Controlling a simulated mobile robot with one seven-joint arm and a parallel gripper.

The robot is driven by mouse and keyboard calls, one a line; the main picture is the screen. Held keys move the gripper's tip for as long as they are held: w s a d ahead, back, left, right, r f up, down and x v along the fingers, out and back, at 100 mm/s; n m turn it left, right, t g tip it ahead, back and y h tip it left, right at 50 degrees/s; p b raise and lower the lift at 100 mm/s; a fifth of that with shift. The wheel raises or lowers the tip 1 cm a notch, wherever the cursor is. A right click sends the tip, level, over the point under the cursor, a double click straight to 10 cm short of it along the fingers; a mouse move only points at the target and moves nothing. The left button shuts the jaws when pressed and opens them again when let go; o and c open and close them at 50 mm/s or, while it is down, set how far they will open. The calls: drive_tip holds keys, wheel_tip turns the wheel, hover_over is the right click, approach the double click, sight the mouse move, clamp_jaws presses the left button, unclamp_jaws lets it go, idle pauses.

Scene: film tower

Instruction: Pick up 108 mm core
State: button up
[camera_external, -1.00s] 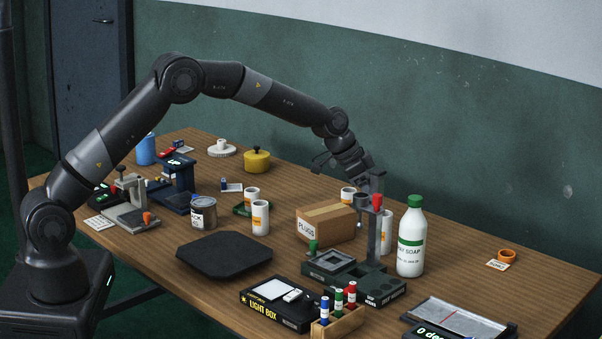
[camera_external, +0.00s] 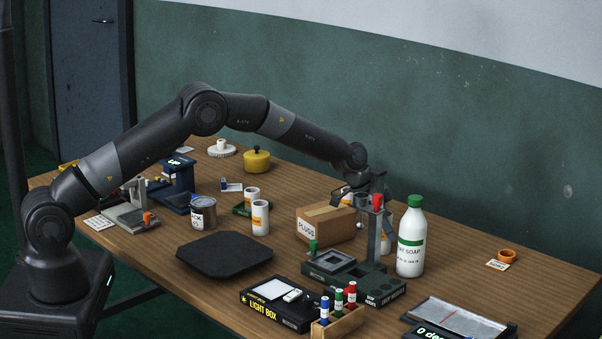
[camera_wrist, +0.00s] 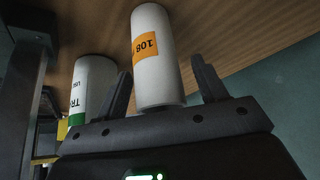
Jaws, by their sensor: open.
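The 108 mm core is a white cylinder (camera_wrist: 151,75) with an orange label reading 108. In the wrist view it stands on the table, and its near end shows between my gripper's fingers. My gripper (camera_wrist: 163,80) is open and empty, with a finger on each side of that end and no visible contact. In the external view my gripper (camera_external: 364,196) is low behind the dark post, partly hidden.
The tray soap bottle (camera_external: 411,240) stands right of the post (camera_external: 374,240); its green-banded label shows close beside the core in the wrist view (camera_wrist: 90,90). The PLUGS carton (camera_external: 326,222) is to the left. The table's right rear is mostly clear, except for an orange ring (camera_external: 506,256).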

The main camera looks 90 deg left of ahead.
drive_tip(key=shift+c, duration=0.4)
drive_tip(key=c, duration=1)
